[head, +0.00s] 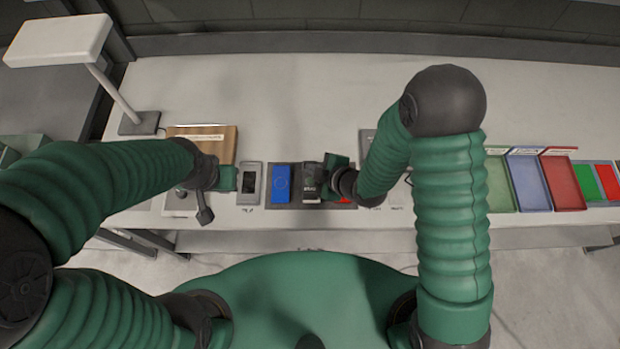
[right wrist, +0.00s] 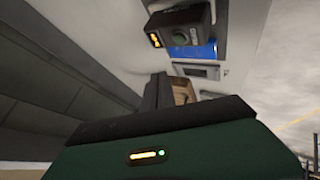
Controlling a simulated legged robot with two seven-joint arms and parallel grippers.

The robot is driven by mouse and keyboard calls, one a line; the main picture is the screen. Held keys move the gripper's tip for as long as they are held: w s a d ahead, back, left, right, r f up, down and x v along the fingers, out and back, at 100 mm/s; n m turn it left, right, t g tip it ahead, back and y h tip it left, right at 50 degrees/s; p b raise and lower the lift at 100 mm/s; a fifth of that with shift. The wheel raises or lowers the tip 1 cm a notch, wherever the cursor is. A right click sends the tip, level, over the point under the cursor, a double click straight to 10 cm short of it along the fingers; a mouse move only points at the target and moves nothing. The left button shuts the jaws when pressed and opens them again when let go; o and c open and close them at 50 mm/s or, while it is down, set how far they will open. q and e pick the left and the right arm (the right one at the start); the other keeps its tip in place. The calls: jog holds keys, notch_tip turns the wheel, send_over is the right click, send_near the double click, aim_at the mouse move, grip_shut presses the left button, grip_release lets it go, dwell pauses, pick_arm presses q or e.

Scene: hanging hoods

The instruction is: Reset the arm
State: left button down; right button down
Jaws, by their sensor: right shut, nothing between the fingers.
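My right gripper (head: 320,178) is in the middle of the head view, at the end of my green right arm, close by a small dark device (head: 310,186). In the right wrist view its dark fingers (right wrist: 158,92) are together with nothing between them. The dark device also shows in that view (right wrist: 182,27), apart from the fingers. My left gripper (head: 204,208) hangs at the left near the table's front edge, beside a wooden box. Its fingers are too small and dark to read.
A blue block (head: 281,183) and a grey device (head: 250,182) lie between the grippers. A wooden box (head: 215,133) and white lamp (head: 62,42) stand left. Green (head: 497,184), blue (head: 528,182) and red (head: 563,182) trays stand right. The table's back middle is clear.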

jog(key=shift+w+d+f, duration=0.1)
jog(key=shift+d, duration=0.25)
jog(key=s+d+m+g+h+b, duration=0.1)
jog(key=d+m+h+b, duration=0.4)
jog(key=d+m+b, duration=0.5)
jog(key=s+d+r+m+g+h, duration=0.1)
jog(key=s+d+r+m+g, duration=0.1)
jog(key=s+d+m, duration=0.5)
jog(key=shift+s+d+r+g, duration=0.25)
jog(key=shift+s+d+g, duration=0.35)
jog(key=shift+s, duration=0.65)
